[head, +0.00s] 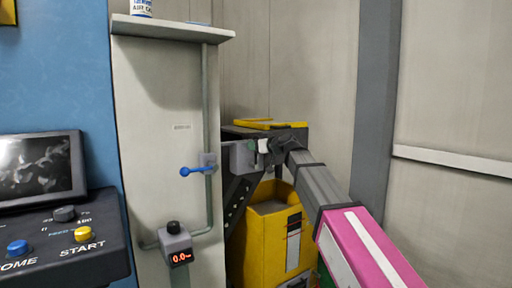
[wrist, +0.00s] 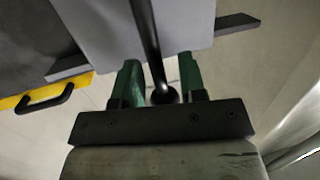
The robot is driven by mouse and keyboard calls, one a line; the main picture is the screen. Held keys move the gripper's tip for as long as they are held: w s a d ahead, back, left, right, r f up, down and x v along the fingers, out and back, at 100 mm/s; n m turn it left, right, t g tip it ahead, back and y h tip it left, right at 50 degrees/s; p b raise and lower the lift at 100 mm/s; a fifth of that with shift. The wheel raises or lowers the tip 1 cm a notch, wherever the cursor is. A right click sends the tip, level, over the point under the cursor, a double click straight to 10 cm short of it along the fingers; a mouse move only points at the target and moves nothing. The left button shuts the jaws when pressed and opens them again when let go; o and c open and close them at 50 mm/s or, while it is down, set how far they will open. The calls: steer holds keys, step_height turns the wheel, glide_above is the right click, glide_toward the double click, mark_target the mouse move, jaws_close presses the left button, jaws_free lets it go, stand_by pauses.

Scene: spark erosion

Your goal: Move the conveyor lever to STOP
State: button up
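In the wrist view a thin black lever (wrist: 148,40) runs down from a light grey box (wrist: 190,22) and ends in a dark ball knob. My gripper (wrist: 159,70) has its two green fingers on either side of this rod, with a gap showing on at least the right side. The fingers are open and the knob lies between them, near the palm. In the head view my gripper (head: 260,147) is at the right side of the grey box (head: 241,157) on the conveyor. The lever is not clear there, and no STOP marking is readable.
A blue-handled valve (head: 190,171) sits on a pipe left of the grey box. A yellow bin (head: 258,244) stands below the conveyor. A control panel (head: 70,240) and a small gauge box (head: 176,243) are at left. The wall at right is clear.

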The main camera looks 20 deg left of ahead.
steer(key=v, duration=1.1)
steer(key=shift+f, duration=0.1)
steer(key=d+f+m+g+h, duration=0.1)
steer(key=d+f+m+h, duration=0.15)
steer(key=d+f, duration=0.6)
steer(key=d+f+m+g+h, duration=0.1)
steer(key=d+f+m+h, duration=0.2)
steer(key=f, duration=1.1)
steer(key=d+f+m+g+h, duration=0.1)
steer(key=d+f+h, duration=0.2)
steer(key=d+f, duration=0.6)
steer(key=s+d+f+m+g+h, duration=0.2)
steer(key=s+d+f, duration=0.6)
steer(key=f, duration=0.4)
steer(key=s+d+f+m+g+h, duration=0.3)
steer(key=s+d+f, duration=0.5)
steer(key=f, duration=0.5)
steer(key=shift+d+m+h, duration=0.35)
steer(key=shift+d+h, duration=0.1)
steer(key=shift+d, duration=0.35)
